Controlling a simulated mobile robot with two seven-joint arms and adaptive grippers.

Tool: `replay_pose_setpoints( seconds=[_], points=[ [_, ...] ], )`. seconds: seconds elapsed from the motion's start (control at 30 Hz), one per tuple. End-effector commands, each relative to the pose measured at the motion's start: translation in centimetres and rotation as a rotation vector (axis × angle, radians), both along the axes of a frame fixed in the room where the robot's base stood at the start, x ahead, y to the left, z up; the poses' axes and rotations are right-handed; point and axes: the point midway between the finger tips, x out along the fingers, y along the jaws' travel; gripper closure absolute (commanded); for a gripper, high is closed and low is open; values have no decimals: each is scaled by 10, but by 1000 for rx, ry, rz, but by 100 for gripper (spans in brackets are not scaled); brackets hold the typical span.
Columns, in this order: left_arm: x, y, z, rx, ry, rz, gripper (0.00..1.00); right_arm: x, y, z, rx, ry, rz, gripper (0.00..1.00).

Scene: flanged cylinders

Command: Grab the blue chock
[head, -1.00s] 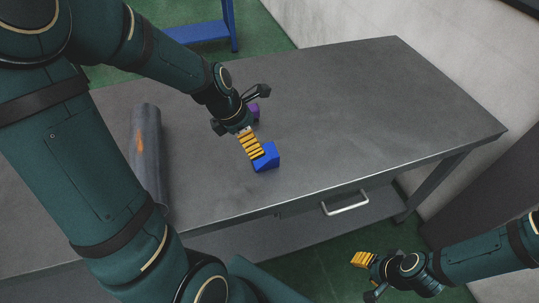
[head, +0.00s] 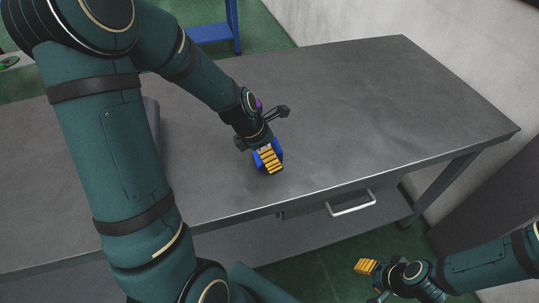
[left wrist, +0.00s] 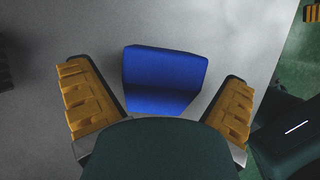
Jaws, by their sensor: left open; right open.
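The blue chock (head: 279,151) lies on the grey table, mostly hidden in the head view behind my left gripper (head: 268,158). In the left wrist view the chock (left wrist: 162,75) shows clearly, lying between the two spread yellow-padded fingers of my left gripper (left wrist: 156,80), with a gap on each side. My left gripper is open and does not hold it. My right gripper (head: 367,268) is open and empty, low in front of the table at the right.
The grey table (head: 400,110) is bare to the right. A purple object (head: 258,103) is mostly hidden behind my left wrist. A dark grey roll (head: 152,112) lies at the left, largely covered by my arm. A drawer handle (head: 350,207) sticks out of the table's front.

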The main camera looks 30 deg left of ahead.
Motion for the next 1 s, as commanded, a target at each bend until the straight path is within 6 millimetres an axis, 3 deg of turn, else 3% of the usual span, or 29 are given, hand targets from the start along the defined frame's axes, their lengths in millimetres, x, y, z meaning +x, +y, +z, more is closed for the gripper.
replay_pose_setpoints(
  seconds=[0.1,0.13,0.33,0.73,1.0],
  points=[
    [0,0,1,1,-1,0,0,0,0,1,0,0,0,53],
    [0,0,1,1,-1,0,7,0,0,1,0,0,0,53],
    [0,0,1,1,-1,0,77,0,0,1,0,0,0,53],
    [0,0,7,1,-2,0,79,0,0,4,0,1,0,53],
    [1,0,56,2,-5,-1,79,-4,1,28,3,11,2,53]
  ],
)
